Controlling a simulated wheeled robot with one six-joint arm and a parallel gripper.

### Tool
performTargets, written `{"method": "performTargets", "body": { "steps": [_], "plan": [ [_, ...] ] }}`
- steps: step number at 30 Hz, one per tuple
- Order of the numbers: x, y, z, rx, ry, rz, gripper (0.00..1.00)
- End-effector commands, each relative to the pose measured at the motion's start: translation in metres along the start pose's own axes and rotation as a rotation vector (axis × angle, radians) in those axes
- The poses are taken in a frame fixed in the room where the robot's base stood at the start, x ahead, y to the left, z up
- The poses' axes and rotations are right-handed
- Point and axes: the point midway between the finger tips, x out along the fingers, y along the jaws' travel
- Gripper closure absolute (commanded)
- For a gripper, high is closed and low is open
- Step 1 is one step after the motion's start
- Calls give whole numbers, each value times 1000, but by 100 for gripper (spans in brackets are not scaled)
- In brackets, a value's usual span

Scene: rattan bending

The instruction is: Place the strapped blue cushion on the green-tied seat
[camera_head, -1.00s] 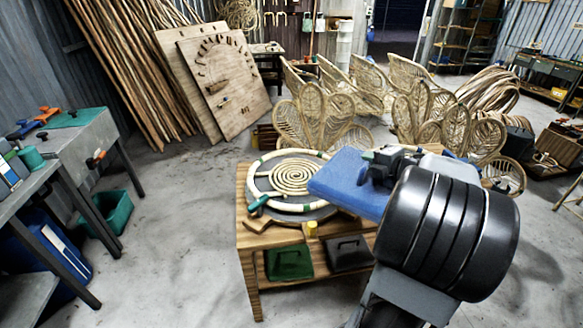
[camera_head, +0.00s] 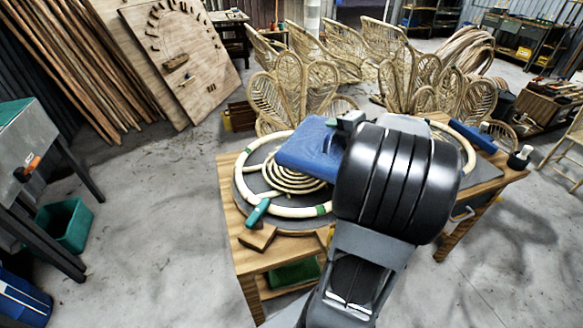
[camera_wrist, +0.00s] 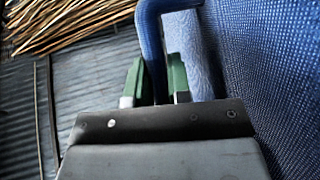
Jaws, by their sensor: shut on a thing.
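The blue cushion (camera_head: 305,150) is tilted over the left rattan seat (camera_head: 256,199), a pale hoop with a coiled centre. A green tie (camera_head: 323,210) shows on that hoop's front. I cannot tell whether the cushion touches the coil. My gripper (camera_wrist: 157,84) is shut on the cushion's blue strap (camera_wrist: 152,42), between green fingertips in the wrist view. The cushion's woven face (camera_wrist: 275,70) fills the right of that view. My wrist hides the cushion's right part and much of the table in the head view.
The seat is on a wooden table (camera_head: 243,258). Part of another pale hoop (camera_head: 469,150) shows right of my wrist, its ties unclear, near a blue-handled tool (camera_head: 472,136). A teal-handled tool (camera_head: 257,212) lies at the left hoop's front edge. Rattan chair backs (camera_head: 390,75) stand behind.

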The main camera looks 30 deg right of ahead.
Motion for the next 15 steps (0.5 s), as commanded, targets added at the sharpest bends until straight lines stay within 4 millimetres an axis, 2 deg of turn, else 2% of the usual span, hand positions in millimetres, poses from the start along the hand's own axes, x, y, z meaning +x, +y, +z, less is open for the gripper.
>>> {"method": "performTargets", "body": {
  "steps": [5, 15],
  "plan": [
    [22, -8, -5, -3, 8, 2, 100],
    [112, -19, -19, -1, 13, 1, 100]
  ]
}}
